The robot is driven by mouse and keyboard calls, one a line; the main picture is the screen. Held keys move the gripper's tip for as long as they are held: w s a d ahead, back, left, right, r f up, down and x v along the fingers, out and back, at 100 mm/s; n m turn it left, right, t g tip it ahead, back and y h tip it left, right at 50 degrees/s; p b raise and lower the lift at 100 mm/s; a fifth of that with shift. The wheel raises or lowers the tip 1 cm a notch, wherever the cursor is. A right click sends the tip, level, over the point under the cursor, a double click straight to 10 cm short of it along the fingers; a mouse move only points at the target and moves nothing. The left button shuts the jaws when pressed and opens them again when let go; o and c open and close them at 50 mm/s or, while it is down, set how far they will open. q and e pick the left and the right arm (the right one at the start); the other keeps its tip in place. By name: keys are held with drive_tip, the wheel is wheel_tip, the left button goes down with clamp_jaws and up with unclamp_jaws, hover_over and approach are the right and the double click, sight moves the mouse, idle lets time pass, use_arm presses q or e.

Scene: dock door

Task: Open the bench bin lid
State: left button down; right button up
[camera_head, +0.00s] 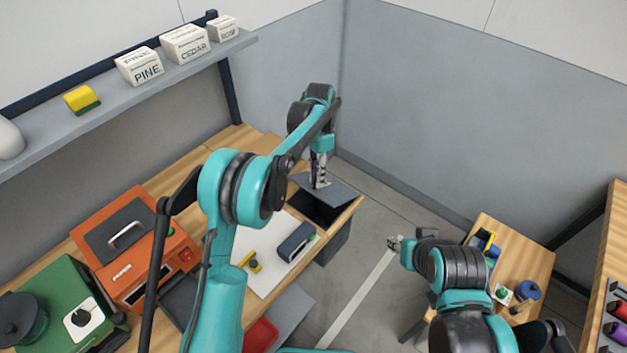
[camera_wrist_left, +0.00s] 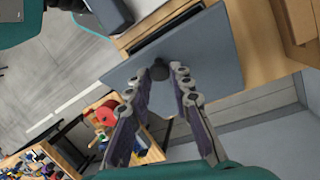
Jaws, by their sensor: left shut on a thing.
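The bench bin lid (camera_head: 345,192) is a flat grey panel at the right end of the wooden bench. The bin's dark opening (camera_head: 312,207) shows beside the lid, so the lid does not cover it fully; whether it is tilted or lifted clear is hard to tell. My left gripper (camera_head: 320,180) reaches down from above and is shut on the lid's dark knob. In the left wrist view the knob (camera_wrist_left: 159,69) sits between the fingertips, with the grey lid (camera_wrist_left: 205,50) behind. My right gripper (camera_head: 394,243) hangs over the floor, away from the bin; its fingers are too small to read.
The bench holds an orange machine (camera_head: 131,250), a green machine (camera_head: 65,305) and a white mat (camera_head: 268,275) with a dark block (camera_head: 296,241). A shelf (camera_head: 120,95) with labelled boxes runs above. A small wooden table (camera_head: 525,262) stands right. Grey walls close the corner.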

use_arm(q)
drive_tip(key=shift+w+d+r, duration=0.15)
drive_tip(key=shift+w+r, duration=0.05)
drive_tip(key=shift+w, duration=0.05)
drive_tip(key=c, duration=1.3)
unclamp_jaws()
drive_tip(key=shift+c, duration=0.2)
drive_tip(key=v, duration=1.2)
drive_tip(key=shift+w, duration=0.15)
